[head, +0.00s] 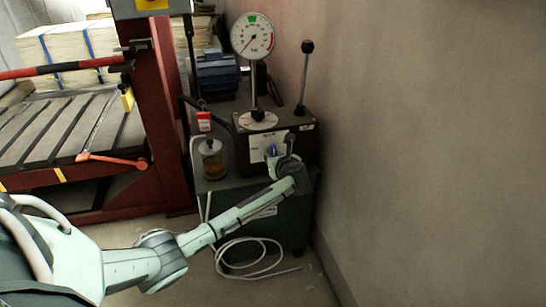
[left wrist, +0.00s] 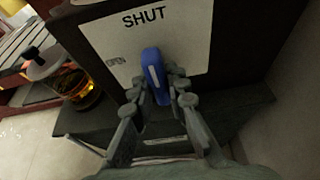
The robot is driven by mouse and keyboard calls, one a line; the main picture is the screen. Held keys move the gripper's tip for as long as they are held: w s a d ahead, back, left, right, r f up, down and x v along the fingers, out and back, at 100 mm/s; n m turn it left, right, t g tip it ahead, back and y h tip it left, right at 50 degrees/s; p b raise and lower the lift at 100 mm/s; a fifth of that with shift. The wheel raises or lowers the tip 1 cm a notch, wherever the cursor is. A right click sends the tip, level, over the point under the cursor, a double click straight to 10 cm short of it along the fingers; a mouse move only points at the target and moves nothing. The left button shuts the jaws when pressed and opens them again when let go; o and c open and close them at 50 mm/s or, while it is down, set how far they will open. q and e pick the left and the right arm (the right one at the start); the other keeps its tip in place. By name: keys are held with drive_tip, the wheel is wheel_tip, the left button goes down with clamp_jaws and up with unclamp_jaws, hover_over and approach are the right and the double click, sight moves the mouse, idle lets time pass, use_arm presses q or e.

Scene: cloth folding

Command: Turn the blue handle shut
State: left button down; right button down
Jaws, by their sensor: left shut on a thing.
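The blue handle (head: 272,150) is on the white label plate of a dark box. In the left wrist view the blue handle (left wrist: 154,74) stands nearly upright, leaning slightly left. Its upper end lies below the word SHUT (left wrist: 144,17), and the word OPEN (left wrist: 115,61) is to its left. My left gripper (left wrist: 160,92) is shut on the handle, one finger on each side. In the head view my left gripper (head: 278,160) is at the box front and partly hides the plate. My right gripper is in neither view.
A glass jar of amber liquid (head: 212,164) stands on the cabinet left of the box. A gauge (head: 252,36) and a black-knobbed lever (head: 305,75) rise above the box. A bare wall (head: 430,140) is close on the right. A white hose (head: 250,265) lies on the floor.

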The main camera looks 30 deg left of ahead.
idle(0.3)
use_arm(q)
drive_tip(key=c, duration=1.5)
unclamp_jaws()
drive_tip(key=v, duration=1.2)
drive_tip(key=shift+s, duration=0.1)
drive_tip(key=shift+d+f, duration=0.1)
drive_tip(key=shift+f, duration=0.05)
